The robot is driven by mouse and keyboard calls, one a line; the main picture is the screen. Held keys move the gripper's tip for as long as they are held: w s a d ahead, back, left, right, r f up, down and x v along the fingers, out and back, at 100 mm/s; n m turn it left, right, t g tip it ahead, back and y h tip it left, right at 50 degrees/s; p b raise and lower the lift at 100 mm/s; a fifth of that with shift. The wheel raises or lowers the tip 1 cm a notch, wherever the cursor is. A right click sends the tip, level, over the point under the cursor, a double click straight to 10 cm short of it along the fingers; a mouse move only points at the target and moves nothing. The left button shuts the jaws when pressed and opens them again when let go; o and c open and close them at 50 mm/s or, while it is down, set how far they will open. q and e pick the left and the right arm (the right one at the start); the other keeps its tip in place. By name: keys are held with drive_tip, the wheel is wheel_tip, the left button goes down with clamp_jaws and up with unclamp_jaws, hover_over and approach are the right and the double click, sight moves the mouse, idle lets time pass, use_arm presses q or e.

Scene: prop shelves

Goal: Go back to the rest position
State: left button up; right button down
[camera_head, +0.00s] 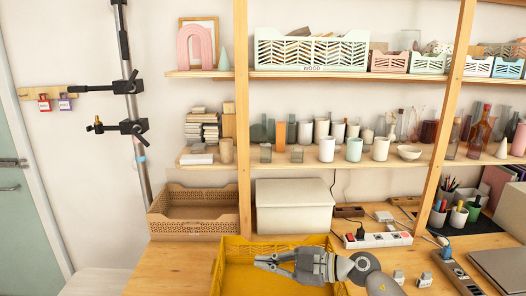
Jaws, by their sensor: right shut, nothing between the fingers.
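My right gripper (268,261) comes in from the lower right and points left. It is shut and empty, above the yellow crate (226,256) at the front of the wooden desk. My left gripper is not in view.
A tan crate (193,211) and a white lidded box (294,207) stand at the desk's back. A white power strip (378,239) and pen cups (458,215) lie to the right. Wooden posts (242,120) carry shelves of vases and baskets.

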drive_tip(key=s+d+r+m+t+h, duration=0.1)
drive_tip(key=d+r+m+t+h, duration=0.4)
drive_tip(key=m+t, duration=0.7)
drive_tip(key=s+d+f+m+h, duration=0.3)
drive_tip(key=d+f+m+h, duration=0.1)
drive_tip(key=d+f+h, duration=0.15)
drive_tip(key=s+d+f+m+h, duration=0.3)
drive_tip(key=d+f+m+h, duration=0.1)
drive_tip(key=d, duration=0.3)
drive_tip(key=s+d+f+m+g+h, duration=0.1)
drive_tip(key=s+d+f+g+h, duration=0.15)
drive_tip(key=s+f+g, duration=0.6)
drive_tip(key=s+f+n+g+y, duration=0.1)
drive_tip(key=s+f+g, duration=0.2)
drive_tip(key=s, duration=0.7)
drive_tip(key=s+f+n+g+y, duration=0.15)
drive_tip(key=s+f, duration=0.25)
drive_tip(key=s, duration=0.7)
wheel_tip(320, 180, down, 28)
drive_tip(key=s+g, duration=0.1)
drive_tip(key=g, duration=0.1)
drive_tip(key=s+d+f+g+b, duration=0.1)
drive_tip(key=s+d+f, duration=0.1)
drive_tip(key=s+f, duration=1.3)
drive_tip(key=shift+s+d+f, duration=0.15)
drive_tip(key=shift+s+d, duration=0.05)
drive_tip(key=shift+s, duration=0.5)
